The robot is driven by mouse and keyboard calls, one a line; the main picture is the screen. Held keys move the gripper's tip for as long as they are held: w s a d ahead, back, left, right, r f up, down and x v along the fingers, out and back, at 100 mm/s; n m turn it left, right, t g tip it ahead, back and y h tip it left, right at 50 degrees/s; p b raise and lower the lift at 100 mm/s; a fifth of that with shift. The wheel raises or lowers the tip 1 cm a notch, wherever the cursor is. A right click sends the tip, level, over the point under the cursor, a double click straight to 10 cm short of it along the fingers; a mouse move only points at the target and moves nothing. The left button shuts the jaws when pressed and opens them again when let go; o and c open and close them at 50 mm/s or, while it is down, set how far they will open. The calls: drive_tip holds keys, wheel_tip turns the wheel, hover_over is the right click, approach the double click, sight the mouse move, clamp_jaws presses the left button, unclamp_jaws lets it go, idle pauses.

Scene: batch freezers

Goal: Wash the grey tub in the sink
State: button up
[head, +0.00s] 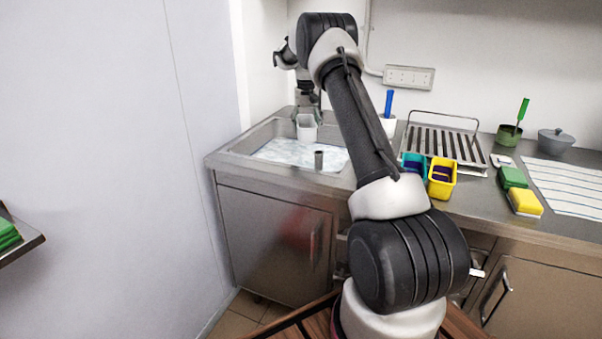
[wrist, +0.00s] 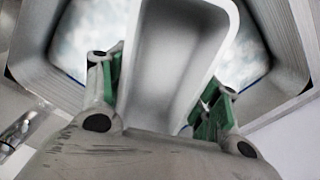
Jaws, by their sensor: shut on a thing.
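The grey tub (head: 306,127) is held upright by my gripper (head: 307,112) over the back left part of the sink (head: 243,146). In the wrist view the tub (wrist: 170,60) fills the middle, with its empty-looking inside showing. The green-padded fingers of my gripper (wrist: 155,95) are shut on it, one on each side. The sink holds pale, foamy-looking water (head: 290,152). I cannot tell whether the tub's base touches the water.
A short grey cylinder (head: 319,160) stands in the sink near its front edge. A wall stands close on the left.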

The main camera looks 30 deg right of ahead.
drive_tip(key=shift+r, duration=0.1)
drive_tip(key=shift+r, duration=1.4)
drive_tip(key=shift+d, duration=0.1)
